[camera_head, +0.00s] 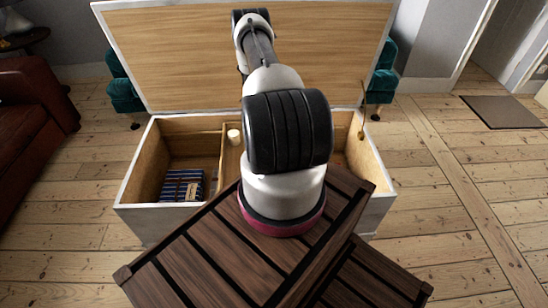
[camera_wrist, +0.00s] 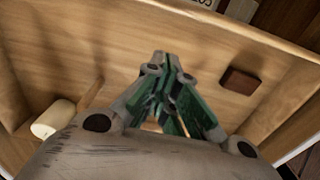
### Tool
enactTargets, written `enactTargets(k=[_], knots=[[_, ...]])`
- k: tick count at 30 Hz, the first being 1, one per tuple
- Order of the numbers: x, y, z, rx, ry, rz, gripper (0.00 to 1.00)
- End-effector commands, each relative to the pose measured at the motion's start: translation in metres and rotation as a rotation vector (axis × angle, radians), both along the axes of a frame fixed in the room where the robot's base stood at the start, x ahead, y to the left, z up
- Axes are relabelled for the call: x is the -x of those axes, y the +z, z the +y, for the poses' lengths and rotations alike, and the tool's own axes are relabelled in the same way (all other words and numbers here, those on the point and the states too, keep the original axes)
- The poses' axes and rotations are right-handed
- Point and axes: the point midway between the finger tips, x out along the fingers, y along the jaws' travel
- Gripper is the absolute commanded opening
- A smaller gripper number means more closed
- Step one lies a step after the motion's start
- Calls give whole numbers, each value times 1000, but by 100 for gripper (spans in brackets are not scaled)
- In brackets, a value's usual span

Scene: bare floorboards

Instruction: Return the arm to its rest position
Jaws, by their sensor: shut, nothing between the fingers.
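My gripper (camera_wrist: 160,62) shows in the wrist view with its green-sided fingers together and nothing between them. It points into a wooden chest, over a bare light-wood surface. In the head view my arm reaches out over the open chest (camera_head: 165,213), and the arm hides the gripper there. A white cylinder (camera_wrist: 52,118) lies to the left of the gripper in the wrist view, and a small dark brown block (camera_wrist: 240,81) is to the right. Neither touches the fingers. The white cylinder also shows in the head view (camera_head: 234,136).
The chest lid (camera_head: 180,55) stands open behind my arm. A blue striped item (camera_head: 178,186) lies in the chest's left compartment. Teal chairs (camera_head: 124,95) stand behind the chest. A red-brown sofa (camera_head: 28,120) is at left. The floor at right is clear, with a dark mat (camera_head: 503,112).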

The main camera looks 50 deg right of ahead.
Motion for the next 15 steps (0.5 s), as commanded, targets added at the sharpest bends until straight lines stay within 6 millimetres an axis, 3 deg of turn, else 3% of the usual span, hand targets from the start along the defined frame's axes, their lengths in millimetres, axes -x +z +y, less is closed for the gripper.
enactTargets(k=[6,15], knots=[[0,39,0,0,0,0,0],[0,50,0,-1,0,1,0]])
